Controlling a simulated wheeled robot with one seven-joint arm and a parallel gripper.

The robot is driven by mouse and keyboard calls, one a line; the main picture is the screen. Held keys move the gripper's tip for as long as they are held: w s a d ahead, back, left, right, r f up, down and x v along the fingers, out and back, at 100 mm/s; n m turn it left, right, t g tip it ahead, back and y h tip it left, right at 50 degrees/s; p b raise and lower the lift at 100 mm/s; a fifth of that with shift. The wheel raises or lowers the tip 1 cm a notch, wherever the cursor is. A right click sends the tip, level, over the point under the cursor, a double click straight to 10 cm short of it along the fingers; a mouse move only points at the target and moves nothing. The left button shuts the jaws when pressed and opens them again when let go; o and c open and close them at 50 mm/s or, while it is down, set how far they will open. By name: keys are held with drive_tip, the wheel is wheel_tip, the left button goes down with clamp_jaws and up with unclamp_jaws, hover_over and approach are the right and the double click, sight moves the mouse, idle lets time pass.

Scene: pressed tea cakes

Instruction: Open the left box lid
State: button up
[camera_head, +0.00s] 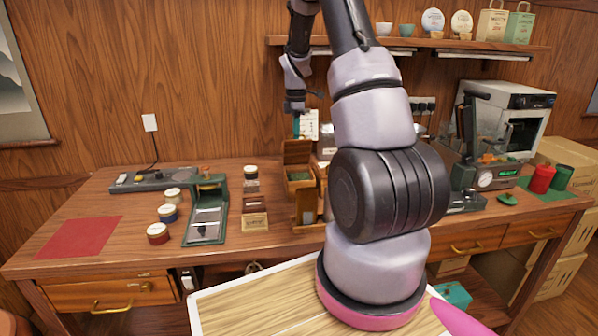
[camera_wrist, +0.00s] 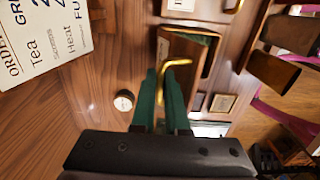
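In the head view, a wooden box (camera_head: 306,208) with a green-lined inside stands mid-table, left of my arm. Its wooden lid (camera_head: 297,152) stands raised at the back. The area to its right is partly hidden by my arm. My gripper (camera_head: 297,124) points down just above the lid. In the wrist view, my gripper (camera_wrist: 162,78) shows two green fingers with a narrow gap. A brass handle (camera_wrist: 181,62) on a wooden panel (camera_wrist: 183,50) lies at the fingertips. I cannot tell whether the fingers clamp it.
A green scale-like stand (camera_head: 207,218), several small jars (camera_head: 167,213) and a red mat (camera_head: 78,237) lie to the left. A machine (camera_head: 508,118) and red and green canisters (camera_head: 542,179) stand right. A shelf (camera_head: 450,43) runs above. Bare table lies between the mat and jars.

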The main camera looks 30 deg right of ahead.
drive_tip(key=shift+w+d, duration=0.2)
drive_tip(key=shift+w, duration=0.5)
drive_tip(key=shift+w+d+f, duration=0.1)
drive_tip(key=shift+w+d, duration=0.05)
drive_tip(key=shift+w, duration=0.3)
drive_tip(key=shift+w+d+f, duration=0.1)
drive_tip(key=shift+w, duration=0.35)
drive_tip(key=shift+w+d+f, duration=0.2)
drive_tip(key=shift+w, duration=0.35)
drive_tip(key=shift+w+d+f, duration=0.15)
drive_tip(key=shift+w, duration=0.35)
drive_tip(key=o, duration=1.2)
